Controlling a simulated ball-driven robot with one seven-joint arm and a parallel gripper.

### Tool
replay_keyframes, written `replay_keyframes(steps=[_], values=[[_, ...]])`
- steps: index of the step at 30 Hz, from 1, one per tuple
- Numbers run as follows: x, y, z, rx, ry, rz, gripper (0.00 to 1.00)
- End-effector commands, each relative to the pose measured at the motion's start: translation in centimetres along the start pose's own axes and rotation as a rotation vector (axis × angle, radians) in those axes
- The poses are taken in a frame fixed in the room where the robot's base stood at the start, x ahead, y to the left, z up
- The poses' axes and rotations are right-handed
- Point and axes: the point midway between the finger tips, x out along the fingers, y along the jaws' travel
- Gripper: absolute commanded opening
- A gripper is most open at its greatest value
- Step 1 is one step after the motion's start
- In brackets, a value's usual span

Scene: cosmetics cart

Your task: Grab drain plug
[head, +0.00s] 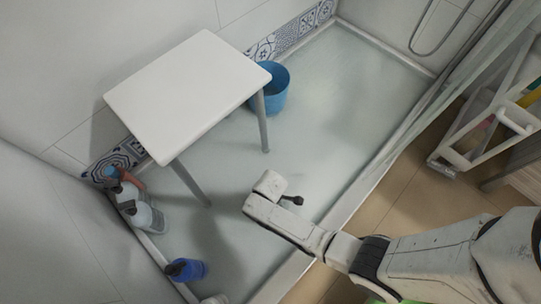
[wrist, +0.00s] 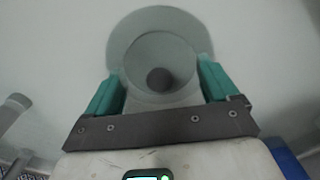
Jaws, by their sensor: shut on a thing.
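The drain plug (wrist: 160,48) is a round grey disc with a raised rim and a dark spot in its middle, seen in the wrist view. It lies between the two teal fingers of my gripper (wrist: 160,80), one at its left side and one at its right. My gripper is shut on it. The pale shower floor shows just behind the plug; I cannot tell whether the plug touches it. In the head view my arm reaches in from the lower right over the shower tray (head: 345,110), and the plug is hidden or too small to make out.
A white stool (head: 187,90) stands left of my arm, with a blue bucket (head: 270,92) behind it. A white cart (head: 500,115) stands right, outside the tray.

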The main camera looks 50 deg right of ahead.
Motion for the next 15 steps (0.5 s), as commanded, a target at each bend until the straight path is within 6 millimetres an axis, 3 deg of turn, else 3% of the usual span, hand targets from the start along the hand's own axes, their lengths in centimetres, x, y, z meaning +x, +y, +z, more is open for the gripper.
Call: replay_keyframes(steps=[8, 15], values=[[-0.6, 0.0, 0.0, 0.0, 0.001, 0.0, 0.57], [-3.7, 0.0, -0.1, -0.001, 0.001, 0.001, 0.57]])
